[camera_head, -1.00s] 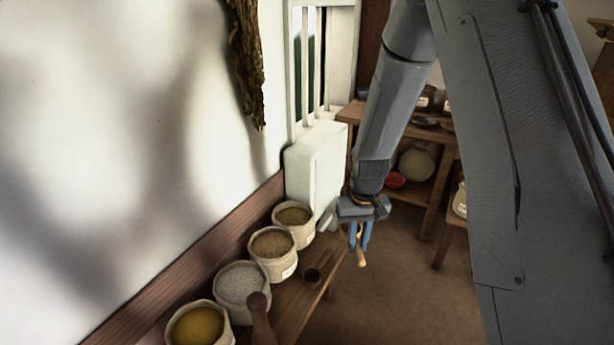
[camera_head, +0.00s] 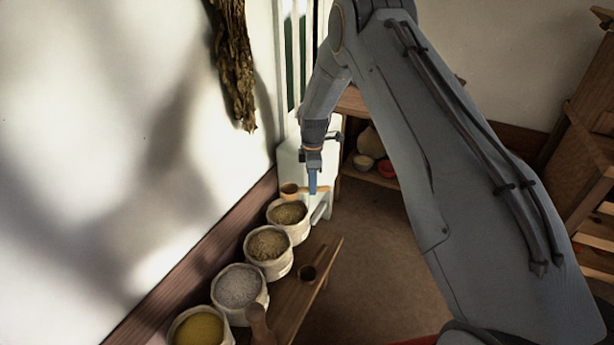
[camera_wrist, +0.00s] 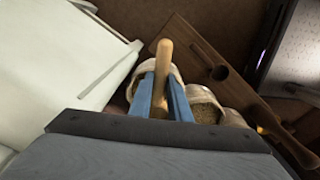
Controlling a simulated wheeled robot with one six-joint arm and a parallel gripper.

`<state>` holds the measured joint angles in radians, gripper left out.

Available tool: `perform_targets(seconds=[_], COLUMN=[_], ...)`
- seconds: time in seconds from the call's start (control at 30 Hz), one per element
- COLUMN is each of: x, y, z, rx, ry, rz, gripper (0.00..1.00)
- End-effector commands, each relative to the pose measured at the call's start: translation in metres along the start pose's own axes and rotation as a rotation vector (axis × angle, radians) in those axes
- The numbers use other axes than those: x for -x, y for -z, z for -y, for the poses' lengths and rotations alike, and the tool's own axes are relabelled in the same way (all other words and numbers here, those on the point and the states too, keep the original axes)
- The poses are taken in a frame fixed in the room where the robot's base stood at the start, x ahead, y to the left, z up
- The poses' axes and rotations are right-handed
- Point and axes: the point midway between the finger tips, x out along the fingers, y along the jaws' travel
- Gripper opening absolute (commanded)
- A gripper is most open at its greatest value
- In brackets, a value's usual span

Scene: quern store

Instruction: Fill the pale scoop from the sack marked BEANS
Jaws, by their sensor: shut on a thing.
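My gripper (camera_head: 313,188) is shut on the handle of the pale scoop (camera_head: 289,191), with blue fingers either side of it. The scoop's bowl sticks out to the left, near the back rim of the farthest sack (camera_head: 276,222); I cannot tell whether it touches. In the wrist view the pale handle (camera_wrist: 164,52) runs between the fingers, and the bowl is hidden. Several open sacks stand in a row along the wall. The farthest holds olive-brown grains, the second sack (camera_head: 269,270) brown ones. No label is readable, so I cannot tell which is BEANS.
Nearer sacks hold pale grey (camera_head: 238,286) and yellow (camera_head: 199,329) contents. A dark cup-like vessel (camera_head: 308,272) and a brown wooden handle (camera_head: 260,322) are on the bench (camera_head: 288,306). A white block stands behind the farthest sack. Open floor lies to the right.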

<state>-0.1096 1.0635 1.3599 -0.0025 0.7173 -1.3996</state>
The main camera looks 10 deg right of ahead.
Motion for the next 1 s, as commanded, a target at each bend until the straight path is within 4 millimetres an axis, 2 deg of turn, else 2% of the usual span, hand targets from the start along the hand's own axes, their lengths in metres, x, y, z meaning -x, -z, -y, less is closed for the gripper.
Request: perform_targets(seconds=[0.1, 0.27, 1.0], x=[0.002, 0.002, 0.001], y=[0.011, 0.018, 0.020], z=[-0.011, -0.017, -0.011], rx=[0.151, 0.249, 0.259], ry=[0.000, 0.000, -0.226], rz=[0.000, 0.002, 0.184], gripper=[0.00, 0.00, 0.00])
